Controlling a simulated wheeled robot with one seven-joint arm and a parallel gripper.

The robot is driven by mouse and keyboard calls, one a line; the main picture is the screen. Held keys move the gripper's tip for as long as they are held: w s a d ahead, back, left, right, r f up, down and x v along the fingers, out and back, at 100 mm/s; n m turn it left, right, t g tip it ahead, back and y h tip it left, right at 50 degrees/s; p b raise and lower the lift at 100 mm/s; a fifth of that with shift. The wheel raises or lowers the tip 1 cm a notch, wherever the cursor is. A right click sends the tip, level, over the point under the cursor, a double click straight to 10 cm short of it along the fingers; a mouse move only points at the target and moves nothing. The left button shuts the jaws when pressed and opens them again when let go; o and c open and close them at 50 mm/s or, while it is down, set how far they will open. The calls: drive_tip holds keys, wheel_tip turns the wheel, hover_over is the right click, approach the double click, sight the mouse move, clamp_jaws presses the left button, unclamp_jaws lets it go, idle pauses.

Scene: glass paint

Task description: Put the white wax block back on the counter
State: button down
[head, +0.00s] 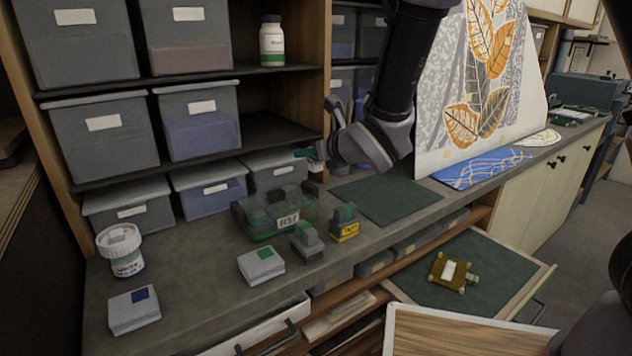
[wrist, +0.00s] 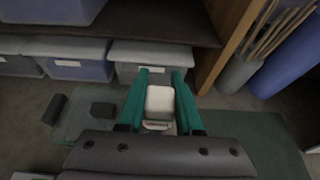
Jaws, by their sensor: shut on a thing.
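The white wax block (wrist: 159,102) sits between the two teal fingers of my gripper (wrist: 160,85) in the wrist view, and the fingers are shut on it from both sides. In the head view my gripper (head: 306,153) is over the back part of the grey counter (head: 205,285), near the lower grey bins. I cannot make out the block clearly there. The gap between the block and the counter is hard to judge.
A green clear case (head: 262,222) stands below and left of my gripper. A dark green mat (head: 390,198) lies to its right. Small grey and yellow-labelled blocks (head: 345,225) stand near the front. Lidded bins (head: 275,170) line the back. An open drawer (head: 495,255) juts out.

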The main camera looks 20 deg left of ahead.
drive_tip(key=w, duration=0.8)
drive_tip(key=f, duration=0.6)
drive_tip(key=shift+w+a+f, duration=0.1)
drive_tip(key=shift+a+f, duration=0.2)
drive_tip(key=shift+f, duration=0.1)
drive_tip(key=shift+w+f, duration=0.15)
drive_tip(key=shift+f, duration=2.2)
drive_tip(key=c, duration=0.6)
unclamp_jaws()
drive_tip(key=shift+f, duration=0.15)
drive_tip(key=shift+d+r, duration=0.15)
drive_tip(key=shift+r, duration=0.1)
drive_tip(key=v, duration=1.1)
drive_tip(key=shift+s+d+r, duration=0.15)
drive_tip(key=shift+s+d, duration=0.1)
